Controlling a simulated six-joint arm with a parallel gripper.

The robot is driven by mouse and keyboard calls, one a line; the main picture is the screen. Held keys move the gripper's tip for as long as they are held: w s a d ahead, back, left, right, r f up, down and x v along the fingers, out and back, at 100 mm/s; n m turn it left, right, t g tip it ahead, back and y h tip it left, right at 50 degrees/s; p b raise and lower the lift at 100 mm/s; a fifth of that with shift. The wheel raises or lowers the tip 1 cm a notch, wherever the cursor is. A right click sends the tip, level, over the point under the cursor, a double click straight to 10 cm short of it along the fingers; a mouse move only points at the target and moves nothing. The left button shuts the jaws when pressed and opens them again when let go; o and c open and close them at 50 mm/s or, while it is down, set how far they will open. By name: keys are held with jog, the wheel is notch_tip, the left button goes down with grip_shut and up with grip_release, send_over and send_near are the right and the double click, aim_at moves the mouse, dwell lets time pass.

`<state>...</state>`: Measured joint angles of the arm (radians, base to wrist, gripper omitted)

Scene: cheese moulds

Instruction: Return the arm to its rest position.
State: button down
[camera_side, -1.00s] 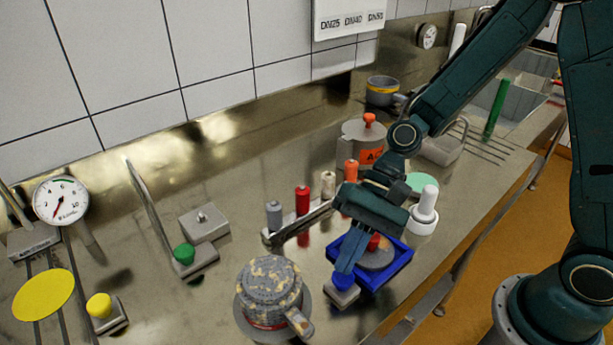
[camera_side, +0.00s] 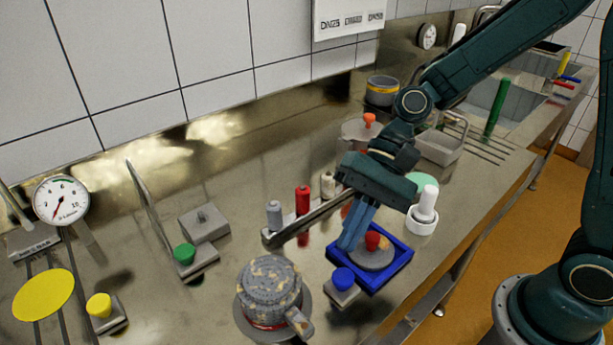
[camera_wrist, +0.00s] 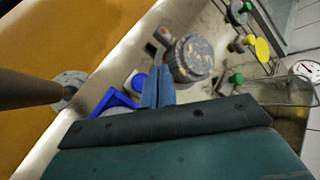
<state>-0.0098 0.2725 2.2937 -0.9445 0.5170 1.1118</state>
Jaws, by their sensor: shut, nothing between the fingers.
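My gripper (camera_side: 352,236) is shut and empty in the side view. Its blue fingers point down, above the bench beside the blue square tray (camera_side: 404,262). In the wrist view the fingertips (camera_wrist: 157,72) are together. A grey disc with a red knob (camera_side: 373,240) sits in the tray. A grey block with a blue knob (camera_side: 343,279) stands at the tray's near left corner, apart from the fingers. In the wrist view the blue tray (camera_wrist: 101,104) is partly hidden by my gripper.
A mottled round mould (camera_side: 268,285) stands to the left of the tray. Red (camera_side: 302,200) and grey (camera_side: 274,214) pegs stand in a rack behind my gripper. A white post (camera_side: 428,203) is to the right. A dial gauge (camera_side: 61,199) and yellow disc (camera_side: 43,295) are far left.

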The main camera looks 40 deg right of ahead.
jog(key=s+d+r+n+t+h, duration=0.3)
jog(key=s+d+r+h, duration=0.1)
jog(key=d, duration=0.5)
jog(key=s+d+r+n+t+h, duration=0.3)
jog(key=s+d+r+t+h, duration=0.1)
jog(key=d, duration=0.6)
notch_tip(320, 180, up, 2)
jog(key=shift+s+d+r+n+t+h, duration=0.25)
jog(key=shift+s+h, duration=0.25)
jog(key=shift+s, duration=0.5)
